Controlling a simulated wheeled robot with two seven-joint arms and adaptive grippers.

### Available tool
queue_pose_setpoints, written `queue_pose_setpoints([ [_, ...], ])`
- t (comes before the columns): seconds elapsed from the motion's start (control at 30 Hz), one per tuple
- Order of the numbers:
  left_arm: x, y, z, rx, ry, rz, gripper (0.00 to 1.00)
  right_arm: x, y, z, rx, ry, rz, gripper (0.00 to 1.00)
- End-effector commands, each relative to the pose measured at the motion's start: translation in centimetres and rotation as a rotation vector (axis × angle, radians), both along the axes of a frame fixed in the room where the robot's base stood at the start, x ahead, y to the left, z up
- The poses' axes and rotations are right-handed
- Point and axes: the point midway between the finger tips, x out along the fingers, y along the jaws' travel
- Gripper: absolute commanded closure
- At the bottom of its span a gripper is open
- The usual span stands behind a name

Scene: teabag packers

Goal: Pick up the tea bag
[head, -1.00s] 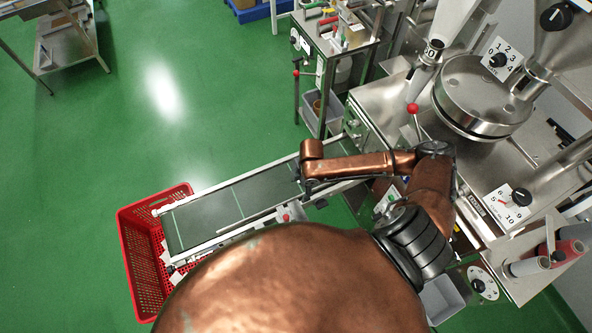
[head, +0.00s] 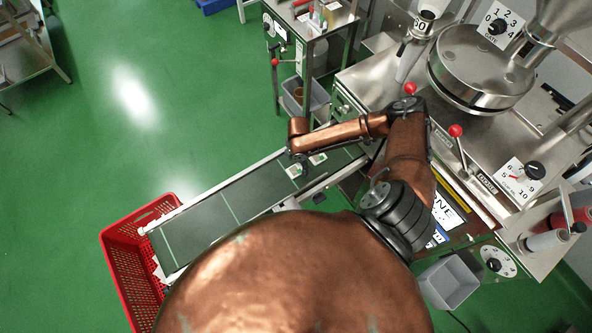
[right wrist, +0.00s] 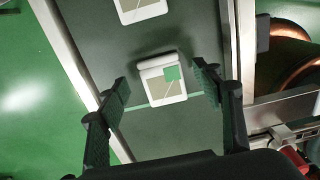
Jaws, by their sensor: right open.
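Two tea bags with white borders lie on the dark conveyor belt (head: 215,222). The nearer tea bag (right wrist: 162,80), with a green tag, lies flat between the fingertips of my right gripper (right wrist: 163,84) in the right wrist view. The other tea bag (right wrist: 143,9) is farther up the belt and cut off by the frame's top edge. In the head view, small pale tea bags (head: 294,171) show by my right gripper (head: 304,163), which is partly hidden under its wrist. That gripper is open and empty, pointing down over the belt. My left gripper is not in view.
Metal rails edge the belt. A red crate (head: 125,262) stands at its lower left end. A steel packing machine (head: 485,65) with dials and red-knobbed levers is at right. A grey bin (head: 449,281) stands below it.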

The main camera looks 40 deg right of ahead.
Motion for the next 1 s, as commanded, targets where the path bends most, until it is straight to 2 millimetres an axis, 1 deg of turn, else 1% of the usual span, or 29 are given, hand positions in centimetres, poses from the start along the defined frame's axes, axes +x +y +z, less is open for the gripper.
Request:
queue_pose_setpoints([
  [0.03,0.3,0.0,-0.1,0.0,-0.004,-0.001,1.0,-0.1,-0.1,-0.7,-0.001,0.001,-0.001,0.4],
  [0.1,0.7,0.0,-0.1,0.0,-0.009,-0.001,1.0,-0.1,-0.1,-1.1,-0.002,0.0,-0.001,0.4],
  [0.23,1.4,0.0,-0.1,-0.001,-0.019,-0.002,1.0,-0.1,-0.2,-1.2,-0.002,-0.001,-0.001,0.4],
  [0.37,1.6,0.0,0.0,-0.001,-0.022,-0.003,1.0,-0.1,-0.2,-1.2,-0.001,0.0,-0.002,0.41],
  [0.73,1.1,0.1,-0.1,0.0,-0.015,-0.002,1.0,-0.2,-0.2,-1.2,-0.001,0.0,-0.003,0.66],
  [1.0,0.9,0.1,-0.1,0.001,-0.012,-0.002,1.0,-0.2,-0.2,-1.2,-0.001,0.0,-0.003,0.67],
])
